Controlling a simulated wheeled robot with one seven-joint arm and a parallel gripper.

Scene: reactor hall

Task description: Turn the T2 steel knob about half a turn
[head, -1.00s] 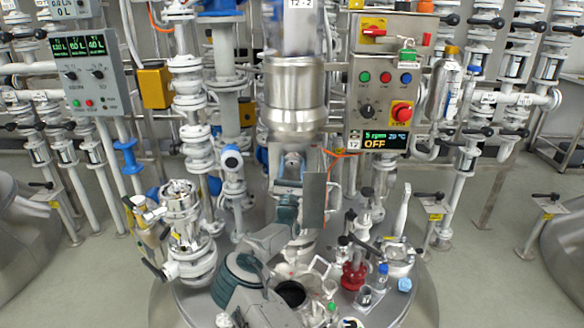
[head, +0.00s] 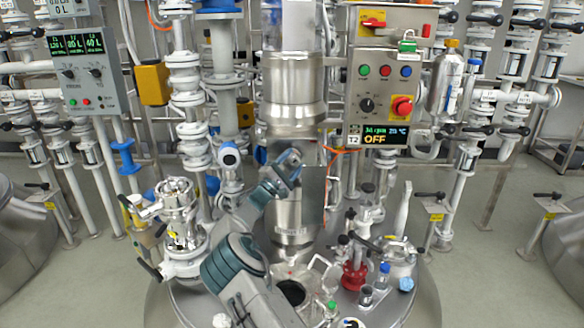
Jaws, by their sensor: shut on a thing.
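My gripper (head: 292,160) is at the end of my raised arm, in front of the T2 steel column (head: 294,88) and below its wide drum. The wrist hides most of the fingers from the head camera. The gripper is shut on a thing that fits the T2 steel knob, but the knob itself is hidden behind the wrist. To the right, the T2 control box (head: 386,60) carries coloured buttons, a black selector and a red stop button. Its display (head: 377,136) shows an rpm figure too blurred to read surely, 20 °C and "OFF".
A grey plate (head: 314,190) hangs close right of my gripper. White flanged pipes (head: 188,90) stand left. Another meter box (head: 84,72) is far left.

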